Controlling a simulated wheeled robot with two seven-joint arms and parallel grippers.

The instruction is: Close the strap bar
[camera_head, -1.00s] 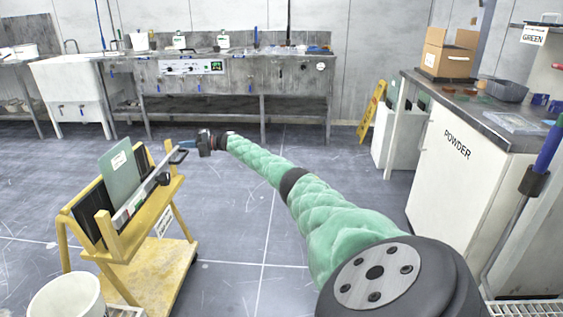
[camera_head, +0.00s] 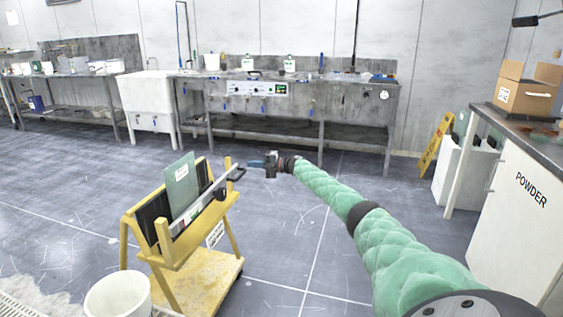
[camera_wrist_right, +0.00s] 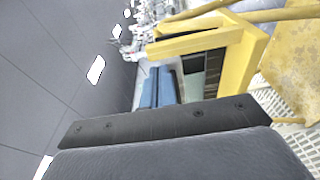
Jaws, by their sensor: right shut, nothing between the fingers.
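The yellow cart (camera_head: 178,258) stands at the lower left in the head view, with a green platen (camera_head: 182,186) and dark slots in its rack. The grey strap bar (camera_head: 196,209) runs along the rack's near side, with a black handle (camera_head: 237,174) at its far end. My right gripper (camera_head: 254,164) is shut and empty, beside the handle at the cart's far corner; I cannot tell whether they touch. In the right wrist view, its blue fingers (camera_wrist_right: 157,88) are together in front of the cart's yellow frame (camera_wrist_right: 190,45). My left gripper is not in view.
A white bucket (camera_head: 118,296) stands at the cart's near left. A steel sink bench (camera_head: 290,110) lines the back wall. A white POWDER cabinet (camera_head: 520,210) and a yellow floor sign (camera_head: 435,144) are at the right.

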